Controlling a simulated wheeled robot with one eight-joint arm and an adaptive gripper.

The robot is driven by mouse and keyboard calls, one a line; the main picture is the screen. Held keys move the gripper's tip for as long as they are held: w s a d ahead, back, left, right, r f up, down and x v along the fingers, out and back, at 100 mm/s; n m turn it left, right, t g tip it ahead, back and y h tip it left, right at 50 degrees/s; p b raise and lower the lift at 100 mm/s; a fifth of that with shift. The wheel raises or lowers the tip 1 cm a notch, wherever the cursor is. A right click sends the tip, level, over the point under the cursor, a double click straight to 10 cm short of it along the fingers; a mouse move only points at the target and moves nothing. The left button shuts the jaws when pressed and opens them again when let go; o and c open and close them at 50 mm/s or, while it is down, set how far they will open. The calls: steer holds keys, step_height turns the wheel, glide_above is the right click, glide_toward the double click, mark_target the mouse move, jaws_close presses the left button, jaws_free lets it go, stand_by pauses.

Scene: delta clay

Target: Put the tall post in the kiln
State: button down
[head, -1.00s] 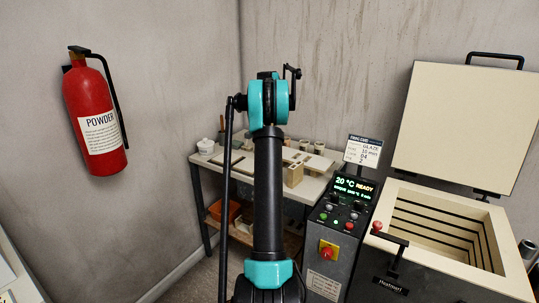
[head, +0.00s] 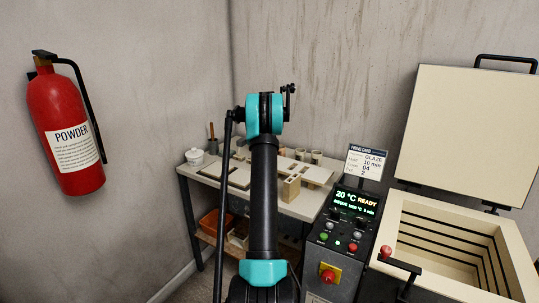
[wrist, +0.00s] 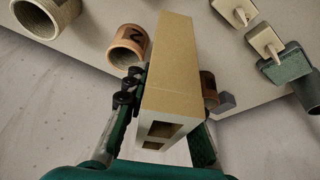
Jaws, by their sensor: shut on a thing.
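The tall post (wrist: 172,60) is a long tan block with square holes in its near end. In the wrist view it lies between the fingers of my gripper (wrist: 168,88), which is shut on it. The post's far end reaches over the pale worktop. In the head view my arm stands upright in the middle, and I cannot make out the gripper or its hold there. The kiln (head: 395,243) is at the right with its lid (head: 465,135) raised. Its pale chamber with dark grooves is open, and the part I see is empty.
A worktable (head: 305,208) stands behind my arm, with a holed tan block (head: 291,188), a white jar (head: 195,157) and small cups. The control box (head: 345,235) stands between table and kiln. A fire extinguisher (head: 62,120) hangs on the left wall. A cup marked 2 (wrist: 128,45) is near the post.

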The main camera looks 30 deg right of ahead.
steer(key=shift+f, duration=4.25)
steer(key=c, duration=1.5)
jaws_free()
steer(key=shift+f, duration=0.1)
steer(key=shift+c, duration=0.2)
steer(key=v, duration=1.2)
steer(key=shift+a, duration=0.15)
